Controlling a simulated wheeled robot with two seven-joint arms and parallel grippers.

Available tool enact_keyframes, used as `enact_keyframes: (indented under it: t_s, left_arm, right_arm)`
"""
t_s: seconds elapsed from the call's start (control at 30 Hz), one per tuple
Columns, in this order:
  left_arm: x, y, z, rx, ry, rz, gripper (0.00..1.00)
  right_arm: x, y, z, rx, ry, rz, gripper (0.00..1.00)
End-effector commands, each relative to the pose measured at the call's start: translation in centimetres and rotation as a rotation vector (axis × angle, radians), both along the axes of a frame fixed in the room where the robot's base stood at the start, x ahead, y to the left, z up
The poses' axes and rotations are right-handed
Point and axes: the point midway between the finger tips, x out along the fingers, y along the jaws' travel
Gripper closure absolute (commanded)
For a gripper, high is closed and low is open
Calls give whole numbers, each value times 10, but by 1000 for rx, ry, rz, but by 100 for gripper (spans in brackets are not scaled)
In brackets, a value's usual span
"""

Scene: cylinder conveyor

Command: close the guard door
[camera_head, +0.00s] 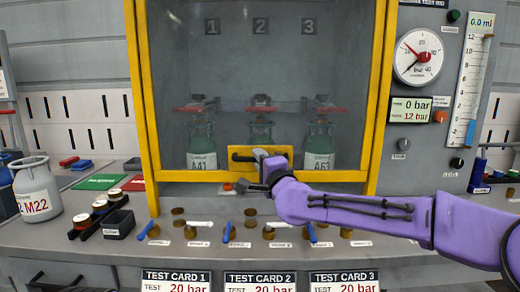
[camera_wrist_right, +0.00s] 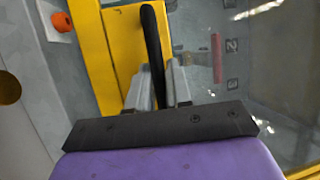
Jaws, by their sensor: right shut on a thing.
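The guard door is a clear pane in a yellow frame (camera_head: 345,176), in front of the test bay in the head view. Its yellow handle plate (camera_head: 280,151) sits low in the middle and carries a dark bar handle (camera_head: 240,155). My right gripper (camera_head: 262,160) is shut on this handle. In the right wrist view, the black handle (camera_wrist_right: 152,40) runs between the two grey fingers of my right gripper (camera_wrist_right: 160,78), with the yellow plate (camera_wrist_right: 121,45) behind. The door's bottom bar is low, above the bench; I cannot tell whether a gap is left. My left gripper is out of view.
Green cylinders (camera_head: 202,147) stand behind the pane under numbers 1 to 3. Several small valves and knobs (camera_head: 268,233) line the bench front below. A white cylinder (camera_head: 36,187) and black bin (camera_head: 119,224) stand left. A gauge panel (camera_head: 418,55) is right.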

Motion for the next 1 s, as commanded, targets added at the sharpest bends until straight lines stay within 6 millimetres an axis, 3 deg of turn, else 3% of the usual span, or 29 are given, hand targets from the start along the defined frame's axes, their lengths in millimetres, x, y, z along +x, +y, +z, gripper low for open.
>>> enact_keyframes:
  t_s: [0.03, 0.3, 0.5, 0.9, 0.93, 1.0]
  left_arm:
    - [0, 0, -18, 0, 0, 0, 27]
    - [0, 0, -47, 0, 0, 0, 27]
    - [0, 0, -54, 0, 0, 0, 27]
    - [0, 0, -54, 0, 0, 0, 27]
    - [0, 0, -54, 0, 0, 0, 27]
    - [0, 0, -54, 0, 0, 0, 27]
  right_arm:
    - [0, 0, -24, 1, 3, 0, 100]
    - [0, 0, -71, 0, 2, 0, 100]
    - [0, 0, -83, 1, 0, 0, 100]
    - [0, 0, -88, -2, 7, 1, 100]
    - [0, 0, -89, -2, 7, 1, 78]
    - [0, 0, -89, -2, 8, 2, 60]
